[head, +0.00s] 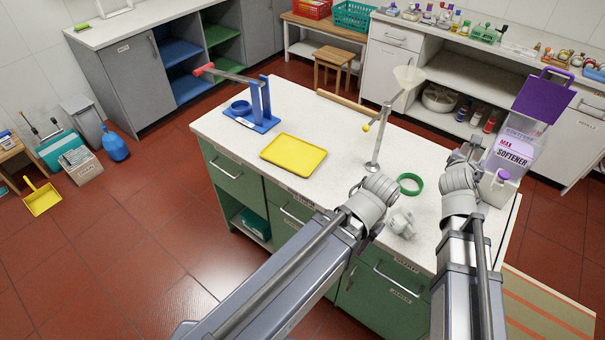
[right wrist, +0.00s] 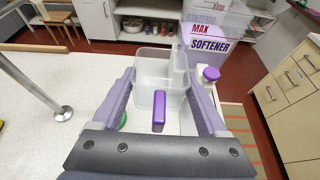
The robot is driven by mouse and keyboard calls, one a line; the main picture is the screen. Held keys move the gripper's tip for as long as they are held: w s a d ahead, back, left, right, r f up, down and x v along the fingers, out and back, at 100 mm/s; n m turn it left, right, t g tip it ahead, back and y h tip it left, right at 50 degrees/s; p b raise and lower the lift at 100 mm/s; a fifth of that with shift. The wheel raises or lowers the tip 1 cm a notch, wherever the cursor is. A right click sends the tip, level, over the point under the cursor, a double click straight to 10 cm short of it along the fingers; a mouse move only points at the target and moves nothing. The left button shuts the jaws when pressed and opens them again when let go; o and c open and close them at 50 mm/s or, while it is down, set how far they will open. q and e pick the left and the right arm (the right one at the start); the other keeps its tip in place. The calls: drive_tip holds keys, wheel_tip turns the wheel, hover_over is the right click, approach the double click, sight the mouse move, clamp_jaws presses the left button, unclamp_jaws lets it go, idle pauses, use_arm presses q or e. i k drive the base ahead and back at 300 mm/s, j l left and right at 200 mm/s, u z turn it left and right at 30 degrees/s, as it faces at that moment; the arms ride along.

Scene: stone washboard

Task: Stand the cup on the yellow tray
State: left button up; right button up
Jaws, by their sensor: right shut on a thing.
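The cup (right wrist: 149,72) is a clear, translucent beaker with a purple handle (right wrist: 158,110), seen in the right wrist view. It sits between the fingers of my right gripper (right wrist: 160,78), which is shut on it. In the head view my right gripper (head: 470,150) is at the right end of the counter, beside the softener box; I cannot make out the cup there. The yellow tray (head: 293,154) lies flat and empty on the counter, well to the left. My left gripper (head: 402,223) is low over the counter's front edge; its fingers are unclear.
A metal stand with a funnel (head: 408,77) rises between the tray and my right gripper. A green ring (head: 410,183) lies near its foot. A blue stand (head: 260,108) is behind the tray. The softener box (head: 512,152) and a white purple-capped bottle (head: 500,188) are at the right.

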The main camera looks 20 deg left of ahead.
sight(294, 154)
drive_tip(key=k+j+u, duration=0.1)
drive_tip(key=u, duration=1.1)
drive_tip(key=i+j, duration=0.15)
drive_tip(key=j, duration=0.2)
drive_tip(key=i+j, duration=0.1)
drive_tip(key=j, duration=0.2)
drive_tip(key=i+j, duration=0.15)
drive_tip(key=j, duration=0.2)
drive_tip(key=i+j, duration=0.1)
drive_tip(key=j, duration=0.25)
